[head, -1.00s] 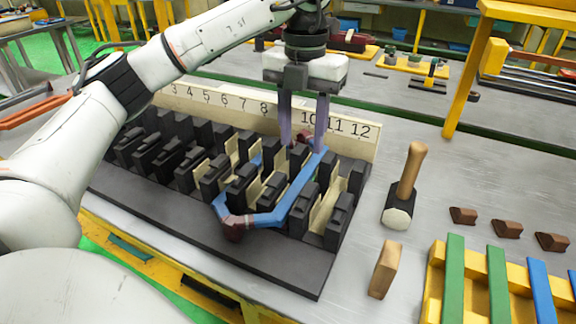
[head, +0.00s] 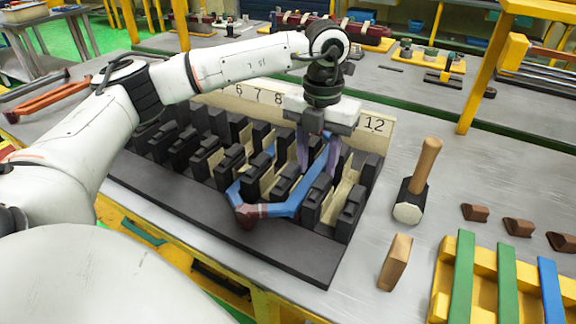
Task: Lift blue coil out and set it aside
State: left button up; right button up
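The blue coil (head: 284,209) sits among the black toothed blocks of the stator fixture (head: 180,194). It is angled, with a dark red wrapped bend (head: 246,214) at its near end. One blue leg runs up and back to the right, under my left gripper. My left gripper (head: 317,170) points down over the far part of that leg. Its two purple fingers stand apart, with a gap between them. The fingertips reach down among the blocks, and the coil's far end is partly hidden behind them. My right gripper is not in view.
A numbered cream board (head: 372,128) stands behind the blocks. A mallet (head: 416,180), a wooden block (head: 395,263) and brown wedges (head: 518,228) lie to the right. A yellow rack (head: 446,270) holds green and blue strips. Bare grey tabletop lies between these and the fixture.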

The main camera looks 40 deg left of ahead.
pick_arm(q)
grip_shut()
notch_tip(320, 180, up, 10)
dwell(0.6)
